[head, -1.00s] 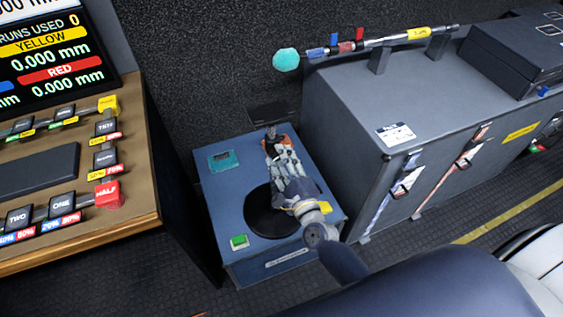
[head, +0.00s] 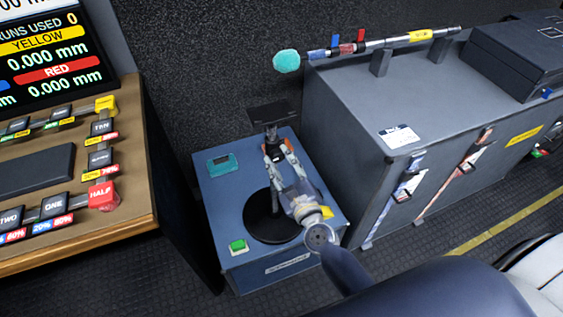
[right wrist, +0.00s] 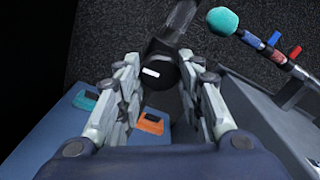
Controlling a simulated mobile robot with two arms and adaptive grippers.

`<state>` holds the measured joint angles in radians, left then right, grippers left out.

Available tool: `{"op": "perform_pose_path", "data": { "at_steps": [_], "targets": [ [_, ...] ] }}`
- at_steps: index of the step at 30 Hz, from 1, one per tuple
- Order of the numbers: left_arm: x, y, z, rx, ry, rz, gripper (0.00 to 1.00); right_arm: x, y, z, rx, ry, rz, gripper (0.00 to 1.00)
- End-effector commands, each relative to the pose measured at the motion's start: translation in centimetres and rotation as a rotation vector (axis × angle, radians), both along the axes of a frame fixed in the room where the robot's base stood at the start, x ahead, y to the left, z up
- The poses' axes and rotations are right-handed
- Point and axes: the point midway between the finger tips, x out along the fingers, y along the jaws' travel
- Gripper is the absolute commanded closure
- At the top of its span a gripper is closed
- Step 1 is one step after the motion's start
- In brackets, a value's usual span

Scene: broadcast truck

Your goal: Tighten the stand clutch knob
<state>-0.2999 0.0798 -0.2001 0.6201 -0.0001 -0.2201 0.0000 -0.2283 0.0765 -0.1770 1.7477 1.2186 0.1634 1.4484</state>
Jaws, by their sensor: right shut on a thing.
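The stand has a round black base (head: 262,222) on a blue box and a flat black top plate (head: 273,112). The clutch knob (right wrist: 160,73) shows in the right wrist view as a dark round part with a white mark, between my fingertips. My right gripper (head: 279,153) reaches over the stand from the front right and is shut on the knob. In the head view the fingers and arm hide the knob and part of the post. The right gripper also fills the right wrist view (right wrist: 160,64). My left gripper is not in view.
A grey cabinet (head: 345,130) with a rod on top stands close on the right. A wooden desk (head: 130,215) with buttons and a screen is on the left.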

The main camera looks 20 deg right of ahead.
Motion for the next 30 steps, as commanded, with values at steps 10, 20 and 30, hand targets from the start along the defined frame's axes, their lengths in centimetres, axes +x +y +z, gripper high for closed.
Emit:
{"op": "perform_pose_path", "data": {
  "at_steps": [10, 20, 30],
  "targets": [
    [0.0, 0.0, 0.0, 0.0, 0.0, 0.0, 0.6, -0.1, 0.0, -0.2, 0.0, 0.003, 0.001, 0.64],
    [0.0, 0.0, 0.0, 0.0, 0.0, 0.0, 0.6, 0.0, 0.0, -0.1, -0.001, 0.001, 0.0, 0.45],
    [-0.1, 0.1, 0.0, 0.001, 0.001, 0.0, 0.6, -2.9, -0.1, -0.2, -0.003, 0.004, 0.002, 0.45]
  ]
}}
